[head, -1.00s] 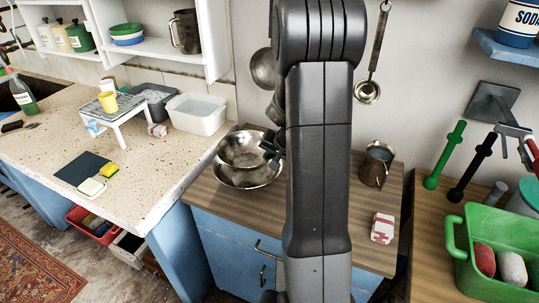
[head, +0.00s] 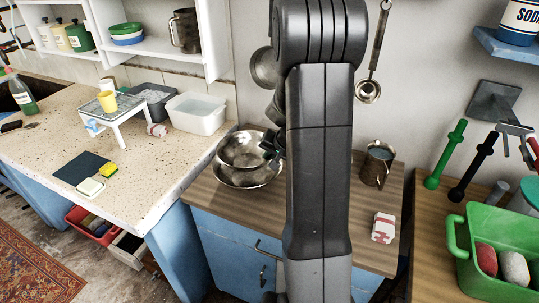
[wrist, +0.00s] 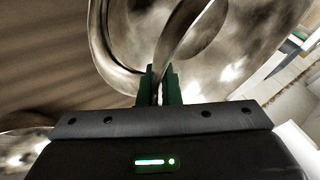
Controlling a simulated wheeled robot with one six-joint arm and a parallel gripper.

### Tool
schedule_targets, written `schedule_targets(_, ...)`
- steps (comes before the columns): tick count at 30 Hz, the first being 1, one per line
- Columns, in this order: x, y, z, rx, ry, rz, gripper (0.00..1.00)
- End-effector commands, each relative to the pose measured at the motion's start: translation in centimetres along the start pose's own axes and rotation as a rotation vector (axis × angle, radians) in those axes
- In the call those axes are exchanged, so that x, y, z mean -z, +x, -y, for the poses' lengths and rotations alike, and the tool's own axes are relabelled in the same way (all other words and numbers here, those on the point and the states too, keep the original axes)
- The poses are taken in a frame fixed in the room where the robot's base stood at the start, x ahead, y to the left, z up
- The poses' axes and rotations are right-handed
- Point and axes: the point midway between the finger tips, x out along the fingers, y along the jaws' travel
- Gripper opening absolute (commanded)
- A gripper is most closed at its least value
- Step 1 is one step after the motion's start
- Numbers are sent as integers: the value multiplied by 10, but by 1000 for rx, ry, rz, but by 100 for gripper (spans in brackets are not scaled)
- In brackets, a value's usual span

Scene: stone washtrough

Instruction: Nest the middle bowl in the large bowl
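The middle bowl (head: 240,150) is shiny metal and sits over the large bowl (head: 250,183) on the wooden counter, their outlines overlapping. The large bowl's front rim and wall show below it. Whether the middle bowl touches the large bowl's inside is hard to tell. My gripper (head: 268,149) is at the right side of the middle bowl's rim, partly hidden by my arm. In the wrist view its green fingers (wrist: 163,86) are closed with the bowl's thin rim between them. The bowl's wall curves up past the fingers.
A metal jug (head: 376,165) and a red-and-white packet (head: 383,228) stand to the right on the same counter (head: 335,205). A white tub (head: 197,113) stands on the speckled worktop at left. Another shiny metal thing (wrist: 18,150) shows at lower left in the wrist view.

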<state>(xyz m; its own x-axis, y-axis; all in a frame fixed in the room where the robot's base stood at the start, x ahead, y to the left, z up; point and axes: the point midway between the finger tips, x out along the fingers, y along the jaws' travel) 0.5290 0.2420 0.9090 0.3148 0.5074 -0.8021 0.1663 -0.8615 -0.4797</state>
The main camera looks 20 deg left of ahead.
Motion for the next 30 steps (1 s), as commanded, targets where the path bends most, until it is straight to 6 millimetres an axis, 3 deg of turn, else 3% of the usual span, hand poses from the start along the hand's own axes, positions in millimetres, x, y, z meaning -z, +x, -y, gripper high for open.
schedule_targets(30,-10,22,-13,1,0,-1,0)
